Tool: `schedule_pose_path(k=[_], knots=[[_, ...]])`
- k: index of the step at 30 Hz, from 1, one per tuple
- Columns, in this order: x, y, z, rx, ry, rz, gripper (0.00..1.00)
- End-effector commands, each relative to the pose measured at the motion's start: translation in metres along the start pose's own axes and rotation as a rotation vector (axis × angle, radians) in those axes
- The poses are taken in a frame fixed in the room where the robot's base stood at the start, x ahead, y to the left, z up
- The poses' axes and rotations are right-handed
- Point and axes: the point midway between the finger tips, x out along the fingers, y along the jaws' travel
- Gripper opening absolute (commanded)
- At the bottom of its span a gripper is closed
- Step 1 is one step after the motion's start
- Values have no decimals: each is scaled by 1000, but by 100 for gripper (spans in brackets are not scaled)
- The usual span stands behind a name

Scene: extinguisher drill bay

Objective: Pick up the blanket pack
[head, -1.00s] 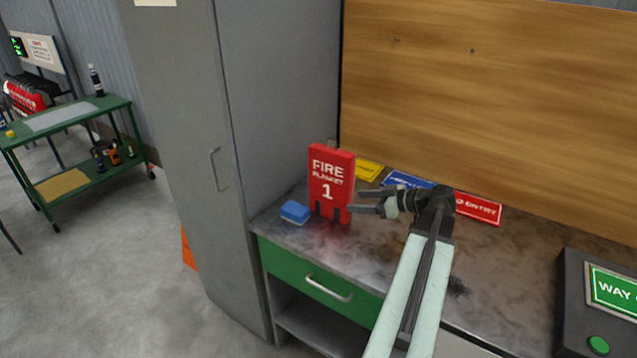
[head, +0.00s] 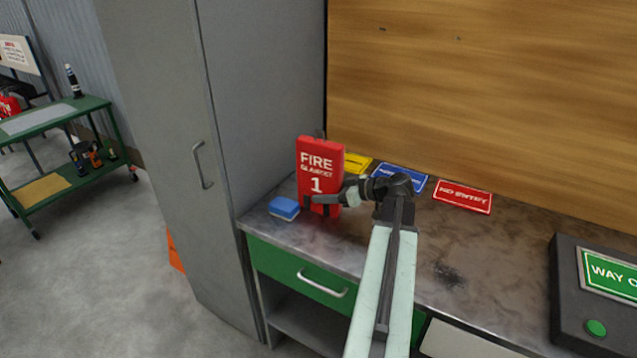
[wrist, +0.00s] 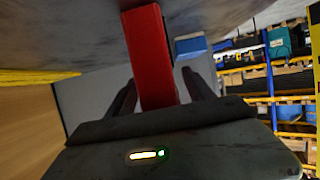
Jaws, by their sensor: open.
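The blanket pack (head: 319,160) is a red upright box marked "FIRE BLANKET 1". It stands on the workbench (head: 440,250) near the grey cabinet. My gripper (head: 324,200) is at the pack's lower part, with one finger in front of its face. In the wrist view the pack (wrist: 150,55) stands between the two open fingers (wrist: 158,95). I see no clear sign that they press on it. The far finger is hidden behind the pack in the head view.
A blue block (head: 284,208) lies just left of the pack. Yellow, blue and red signs (head: 463,196) lie along the back of the bench. The grey cabinet (head: 215,130) rises at the left. A dark box with a green sign (head: 570,300) stands at the right.

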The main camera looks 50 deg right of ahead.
Motion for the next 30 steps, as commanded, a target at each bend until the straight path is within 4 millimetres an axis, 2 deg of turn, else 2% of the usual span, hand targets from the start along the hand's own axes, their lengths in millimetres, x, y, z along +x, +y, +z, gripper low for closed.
schedule_pose_path(k=[6, 8, 13, 30], knots=[[4, 0, 0, 0, 0, 1, 62], [4, 0, 0, 0, 0, 1, 48], [4, 0, 0, 0, 0, 0, 1], [4, -1, -1, 0, 0, 0, 0]])
